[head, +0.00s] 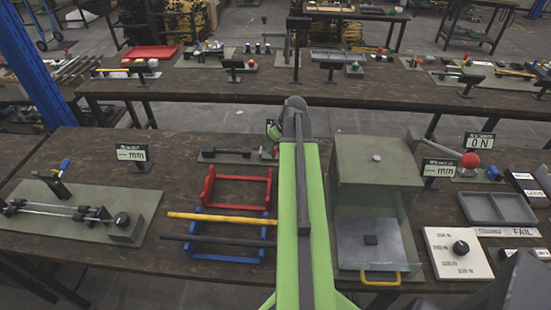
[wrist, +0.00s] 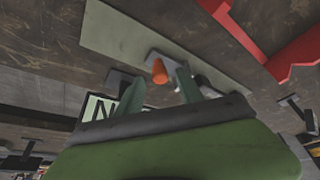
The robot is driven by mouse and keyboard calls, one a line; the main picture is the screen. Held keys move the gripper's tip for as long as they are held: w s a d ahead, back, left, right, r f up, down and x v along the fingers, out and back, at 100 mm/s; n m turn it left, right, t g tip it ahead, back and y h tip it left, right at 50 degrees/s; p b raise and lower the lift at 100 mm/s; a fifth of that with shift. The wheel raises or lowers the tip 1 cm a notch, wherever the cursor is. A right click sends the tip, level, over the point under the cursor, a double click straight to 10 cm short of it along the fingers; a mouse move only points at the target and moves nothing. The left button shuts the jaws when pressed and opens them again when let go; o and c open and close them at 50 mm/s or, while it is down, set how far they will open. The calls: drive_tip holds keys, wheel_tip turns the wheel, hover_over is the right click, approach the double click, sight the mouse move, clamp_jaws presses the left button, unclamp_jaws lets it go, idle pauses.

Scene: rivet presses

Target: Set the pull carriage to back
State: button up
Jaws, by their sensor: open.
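I cannot tell whether the fingers touch the knob. The knob stands on a grey-green plate (wrist: 125,38), beside a display (wrist: 97,108) showing an "N". In the head view a small dark fixture (head: 232,153) on a plate sits at the bench's back, partly covered by my arm; it looks like the pull tester. Which part is the carriage, and its position, are unclear.
A red frame (head: 238,179) and a blue frame (head: 225,255) with yellow and dark bars lie in front of the fixture. A railed device (head: 60,212) stands left. A glass-sided press (head: 375,155) stands right of my arm.

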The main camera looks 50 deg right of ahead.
drive_tip(key=shift+b+x, duration=0.45)
drive_tip(key=shift+x, duration=0.65)
drive_tip(key=shift+r, duration=0.1)
drive_tip(key=shift+c, duration=0.2)
clamp_jaws()
drive_tip(key=shift+s, duration=0.1)
